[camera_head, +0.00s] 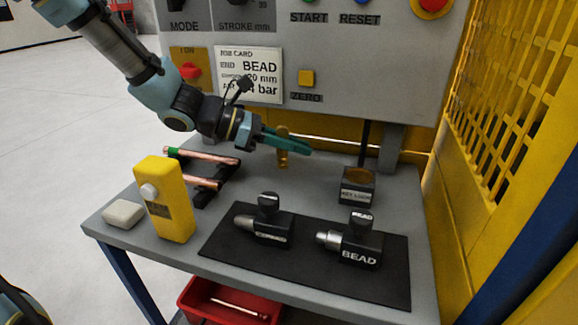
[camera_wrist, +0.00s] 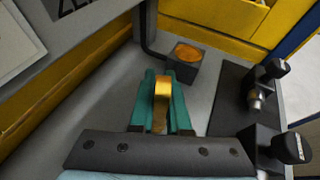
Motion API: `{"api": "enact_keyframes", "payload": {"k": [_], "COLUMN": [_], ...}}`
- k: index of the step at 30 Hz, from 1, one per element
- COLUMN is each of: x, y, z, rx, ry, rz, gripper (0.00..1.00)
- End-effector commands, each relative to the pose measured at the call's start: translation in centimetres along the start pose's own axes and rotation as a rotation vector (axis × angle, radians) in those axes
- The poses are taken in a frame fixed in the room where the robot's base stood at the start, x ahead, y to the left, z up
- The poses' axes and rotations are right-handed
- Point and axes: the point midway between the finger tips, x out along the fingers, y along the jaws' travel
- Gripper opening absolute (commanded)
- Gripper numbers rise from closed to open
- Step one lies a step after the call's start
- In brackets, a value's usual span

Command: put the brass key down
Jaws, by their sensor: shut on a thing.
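The brass key (camera_head: 283,158) hangs upright between the teal fingers of my gripper (camera_head: 300,146), above the back middle of the grey table. In the wrist view the key (camera_wrist: 162,92) sits between the two fingers of my gripper (camera_wrist: 167,76), which are shut on it. Its lower part is partly hidden by the fingers. The key appears to be clear of the tabletop. A dark block with a round brass-coloured top and a KEY label (camera_head: 358,188) stands to the right of the key; it shows ahead of the fingers in the wrist view (camera_wrist: 186,55).
Copper tubes (camera_head: 205,157) lie on a black rack at left, near a yellow box (camera_head: 165,200) and a white block (camera_head: 123,214). Two tool heads (camera_head: 350,240) stand on a black mat (camera_head: 300,268). The grey machine panel (camera_head: 350,75) rises behind. Bare tabletop lies below the key.

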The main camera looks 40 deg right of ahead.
Motion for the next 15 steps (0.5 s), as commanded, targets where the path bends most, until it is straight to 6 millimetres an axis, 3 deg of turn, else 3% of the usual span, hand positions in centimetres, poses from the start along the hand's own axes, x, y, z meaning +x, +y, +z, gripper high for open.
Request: {"api": "enact_keyframes", "payload": {"k": [9,15], "x": [1.5,1.8], "y": [0.0,0.0], "z": [-3.5,-4.3], "rx": [-0.004,0.002], "ry": [-0.003,-0.002], "rz": [-0.002,-0.001], "gripper": [0.0,0.0]}}
